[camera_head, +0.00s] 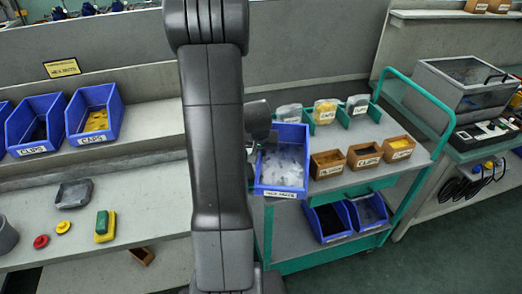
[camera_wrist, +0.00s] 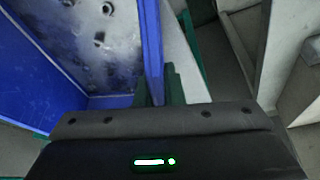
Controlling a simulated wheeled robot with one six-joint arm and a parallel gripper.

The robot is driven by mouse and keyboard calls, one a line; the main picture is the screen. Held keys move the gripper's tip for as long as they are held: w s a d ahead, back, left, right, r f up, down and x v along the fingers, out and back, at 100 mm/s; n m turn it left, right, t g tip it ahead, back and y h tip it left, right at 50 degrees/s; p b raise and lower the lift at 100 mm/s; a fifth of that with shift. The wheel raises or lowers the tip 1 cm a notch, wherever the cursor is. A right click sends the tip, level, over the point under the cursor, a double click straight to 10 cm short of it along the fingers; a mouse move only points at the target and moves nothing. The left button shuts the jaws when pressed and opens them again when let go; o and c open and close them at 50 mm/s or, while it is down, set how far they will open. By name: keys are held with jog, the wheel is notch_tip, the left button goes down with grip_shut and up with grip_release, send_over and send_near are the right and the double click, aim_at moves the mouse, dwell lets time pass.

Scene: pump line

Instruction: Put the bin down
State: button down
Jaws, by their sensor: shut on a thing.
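A blue bin (camera_head: 290,134) with a white label on its front holds pale, clear-looking contents. My gripper (camera_head: 264,136) is at the bin's upper left edge in the head view, partly hidden behind my arm, and is shut on the bin. In the wrist view the blue bin (camera_wrist: 152,42) fills the left side, with its wall at the jaws. The bin is in front of the left end of the cart's top (camera_head: 385,127). I cannot tell whether its underside touches anything.
The green-framed cart carries several brown boxes (camera_head: 363,154) and grey and yellow packs (camera_head: 325,110). Two blue bins (camera_head: 368,212) are on its lower shelf. At left, a bench (camera_head: 150,205) holds loose parts, with blue bins (camera_head: 95,108) on a ledge and a yellow sign (camera_head: 62,68) above.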

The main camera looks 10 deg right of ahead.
jog(key=shift+f, duration=0.1)
jog(key=c, duration=2)
grip_release()
jog(key=shift+f, duration=0.1)
jog(key=o, duration=0.5)
jog(key=shift+c, duration=0.2)
